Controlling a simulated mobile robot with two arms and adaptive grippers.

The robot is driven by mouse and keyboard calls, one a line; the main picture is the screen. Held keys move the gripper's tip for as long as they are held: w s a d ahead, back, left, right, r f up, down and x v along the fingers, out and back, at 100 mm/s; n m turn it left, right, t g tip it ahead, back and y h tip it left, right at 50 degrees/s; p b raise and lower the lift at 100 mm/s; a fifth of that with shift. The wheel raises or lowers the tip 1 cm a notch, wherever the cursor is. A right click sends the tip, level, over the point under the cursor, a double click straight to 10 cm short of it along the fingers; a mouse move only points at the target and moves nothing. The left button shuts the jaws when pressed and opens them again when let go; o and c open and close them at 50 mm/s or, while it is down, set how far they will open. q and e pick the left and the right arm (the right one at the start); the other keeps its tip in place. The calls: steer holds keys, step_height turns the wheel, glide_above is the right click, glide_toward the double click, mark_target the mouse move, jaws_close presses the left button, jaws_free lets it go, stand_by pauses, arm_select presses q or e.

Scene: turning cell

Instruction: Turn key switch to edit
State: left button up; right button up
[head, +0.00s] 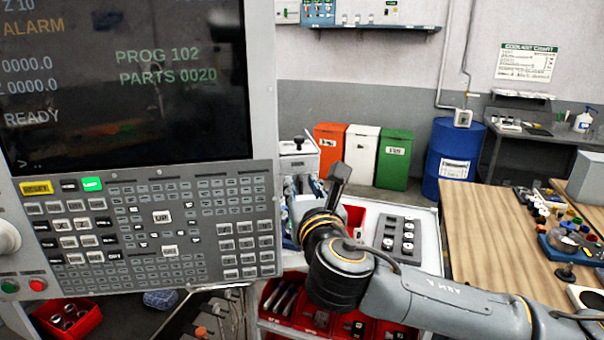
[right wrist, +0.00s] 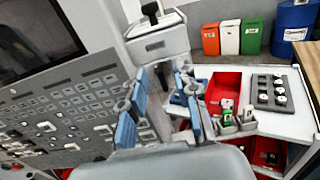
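The machine's control panel (head: 150,220) fills the left of the head view, with a screen above its keys. It also shows tilted at the left of the right wrist view (right wrist: 65,115). I cannot make out a key switch in either view. A round pale knob (head: 8,236) is cut off at the left edge. My right gripper (right wrist: 163,85) is open and empty in the right wrist view, its blue-padded fingers apart beside the panel's edge. In the head view my right wrist is right of the panel and hides most of the fingers. My left gripper is not in view.
A white cart (head: 428,245) with a red bin (right wrist: 226,88) and a grey holder tray (head: 397,240) stands behind my right gripper. A wooden table (head: 480,225) with small parts is at right. Coloured bins and a blue drum (head: 452,150) stand at the back wall.

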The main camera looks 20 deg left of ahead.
steer(key=shift+w+a, duration=0.3)
steer(key=shift+w, duration=0.25)
jaws_close()
